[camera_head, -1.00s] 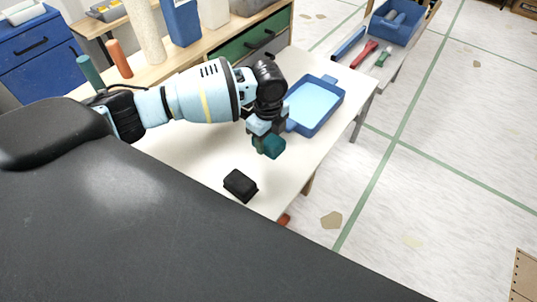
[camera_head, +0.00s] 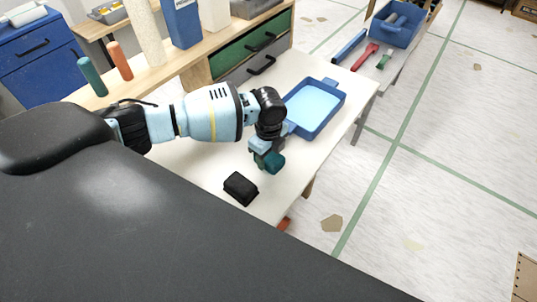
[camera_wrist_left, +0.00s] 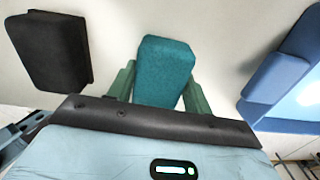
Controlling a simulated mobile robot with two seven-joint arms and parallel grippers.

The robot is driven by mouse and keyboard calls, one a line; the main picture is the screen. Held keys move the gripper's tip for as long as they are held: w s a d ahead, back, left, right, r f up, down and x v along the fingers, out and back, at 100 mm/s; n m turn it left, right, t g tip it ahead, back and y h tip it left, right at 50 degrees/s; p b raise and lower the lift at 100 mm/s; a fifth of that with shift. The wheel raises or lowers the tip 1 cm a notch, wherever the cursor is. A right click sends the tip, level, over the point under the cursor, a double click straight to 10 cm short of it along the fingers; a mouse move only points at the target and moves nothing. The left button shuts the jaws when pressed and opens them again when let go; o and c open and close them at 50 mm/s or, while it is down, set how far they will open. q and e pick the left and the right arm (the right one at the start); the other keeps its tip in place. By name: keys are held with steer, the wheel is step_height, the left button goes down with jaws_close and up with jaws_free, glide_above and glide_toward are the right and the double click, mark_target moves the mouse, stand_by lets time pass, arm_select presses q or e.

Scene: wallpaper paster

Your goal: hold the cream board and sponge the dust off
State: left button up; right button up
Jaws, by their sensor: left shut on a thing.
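My left gripper (camera_head: 265,154) is over the white table, between a black block and a blue tray. It is shut on a teal sponge (camera_head: 271,162). In the left wrist view the sponge (camera_wrist_left: 164,72) sits between the two green fingers (camera_wrist_left: 160,90). I cannot tell whether the sponge touches the table. I cannot make out a separate cream board in either view, nor any dust. My right gripper is not in view.
The black block (camera_head: 240,188) lies near the table's front edge. The blue tray (camera_head: 330,122) with a pale blue inside is at the right. Rolls (camera_head: 145,35) and a blue box (camera_head: 184,30) stand on a wooden shelf behind. The white tabletop (camera_head: 285,190) is bare right of the black block.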

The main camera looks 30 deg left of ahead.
mark_target(271, 154)
arm_select(q)
steer(key=shift+f, duration=0.15)
steer(key=o, duration=1)
steer(key=r, duration=0.6)
steer(key=shift+w+d+r, duration=0.2)
steer(key=shift+w+r, duration=0.15)
steer(key=shift+r, duration=0.55)
